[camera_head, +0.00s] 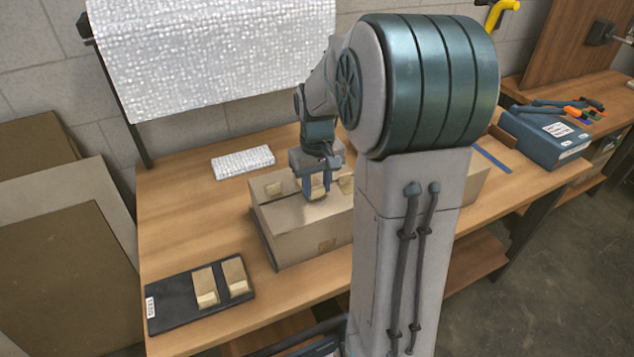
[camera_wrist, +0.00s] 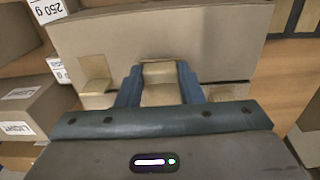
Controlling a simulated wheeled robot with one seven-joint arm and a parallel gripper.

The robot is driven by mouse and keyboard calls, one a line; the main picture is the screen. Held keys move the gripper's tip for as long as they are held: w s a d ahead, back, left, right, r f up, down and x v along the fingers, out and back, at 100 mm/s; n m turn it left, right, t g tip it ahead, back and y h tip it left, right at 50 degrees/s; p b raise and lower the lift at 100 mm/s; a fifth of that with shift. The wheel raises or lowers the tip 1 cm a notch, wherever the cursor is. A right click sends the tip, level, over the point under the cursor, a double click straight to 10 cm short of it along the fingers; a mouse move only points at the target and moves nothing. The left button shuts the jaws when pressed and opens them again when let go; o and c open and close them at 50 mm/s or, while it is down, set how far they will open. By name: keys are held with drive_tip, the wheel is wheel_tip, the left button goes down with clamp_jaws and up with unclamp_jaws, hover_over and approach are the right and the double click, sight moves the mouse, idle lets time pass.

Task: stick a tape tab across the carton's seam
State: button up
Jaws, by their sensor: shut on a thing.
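The closed brown carton (camera_head: 305,235) stands on the bench, partly hidden by my arm. My gripper (camera_head: 316,192) points down at its top, near the middle. It is shut on a tan tape tab (camera_wrist: 160,82), which sits between the blue fingers in the wrist view, at or just above the carton (camera_wrist: 160,38); contact is unclear. One tab (camera_head: 272,189) lies on the carton top left of my gripper and another (camera_head: 346,184) right of it. Two more tabs, a left one (camera_head: 205,285) and a right one (camera_head: 236,275), lie on a black tray (camera_head: 175,312).
A white textured pad (camera_head: 243,162) lies behind the carton. A blue toolbox (camera_head: 545,137) stands at the far right. A white textured roll (camera_head: 210,50) hangs at the back. Labelled boxes (camera_wrist: 28,112) show at the wrist view's left.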

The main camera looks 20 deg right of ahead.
drive_tip(key=shift+f+b, duration=0.4)
drive_tip(key=shift+f, duration=0.15)
idle(1.3)
drive_tip(key=o, duration=1)
wheel_tip(320, 180, up, 14)
drive_tip(key=s+a+f+t, duration=0.1)
drive_tip(key=s+a+f, duration=0.1)
drive_tip(key=s, duration=0.3)
drive_tip(key=s+a+f+t, duration=0.1)
drive_tip(key=s+a+f, duration=0.2)
drive_tip(key=s, duration=0.3)
drive_tip(key=s+a+f+t, duration=0.1)
drive_tip(key=s+a+f, duration=0.2)
drive_tip(key=s+a, duration=0.2)
drive_tip(key=shift+s+a+f, duration=0.1)
drive_tip(key=shift+s+f, duration=0.05)
drive_tip(key=shift+s, duration=0.4)
